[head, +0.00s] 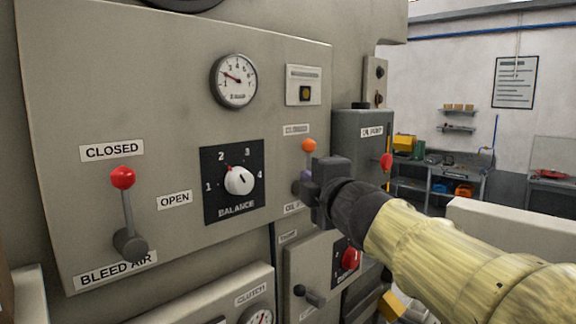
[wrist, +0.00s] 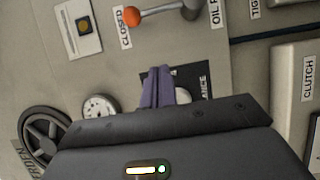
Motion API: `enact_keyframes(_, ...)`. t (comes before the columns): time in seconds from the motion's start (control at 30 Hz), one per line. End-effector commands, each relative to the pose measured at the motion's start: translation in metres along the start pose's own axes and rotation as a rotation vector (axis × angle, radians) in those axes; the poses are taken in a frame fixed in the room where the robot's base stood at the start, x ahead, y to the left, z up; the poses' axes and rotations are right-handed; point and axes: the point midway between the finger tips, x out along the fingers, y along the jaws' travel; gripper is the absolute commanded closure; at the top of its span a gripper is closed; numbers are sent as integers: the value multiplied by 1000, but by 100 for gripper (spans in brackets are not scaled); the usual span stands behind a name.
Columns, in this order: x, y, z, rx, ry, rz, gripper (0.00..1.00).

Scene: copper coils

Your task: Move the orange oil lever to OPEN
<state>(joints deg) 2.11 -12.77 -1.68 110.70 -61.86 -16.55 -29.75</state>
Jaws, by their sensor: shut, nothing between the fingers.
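The orange oil lever's ball (head: 309,146) points up on the grey panel in the head view, just under a CLOSED label (head: 297,130). My gripper (head: 306,177) covers part of its stem and the label below. In the wrist view the orange ball (wrist: 132,17) and its grey arm (wrist: 165,8) lie at the top edge, next to the CLOSED label (wrist: 126,28). My gripper's purple fingers (wrist: 157,88) are together and empty. They are apart from the ball in the wrist view. The OPEN label for this lever is not visible.
A red bleed air lever (head: 123,178) and a balance knob (head: 239,180) are on the panel to the left. A grey oil pump box (head: 350,135) stands out at the right. A red button (head: 350,258) and a dark lever (head: 308,294) are below.

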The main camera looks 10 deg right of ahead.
Motion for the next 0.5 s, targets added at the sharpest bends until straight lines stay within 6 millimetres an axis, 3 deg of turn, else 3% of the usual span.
enact_keyframes(0.27, 13, -1, 0, 3, -1, -3, 100)
enact_keyframes(0.5, 48, -2, 1, 4, -2, -4, 100)
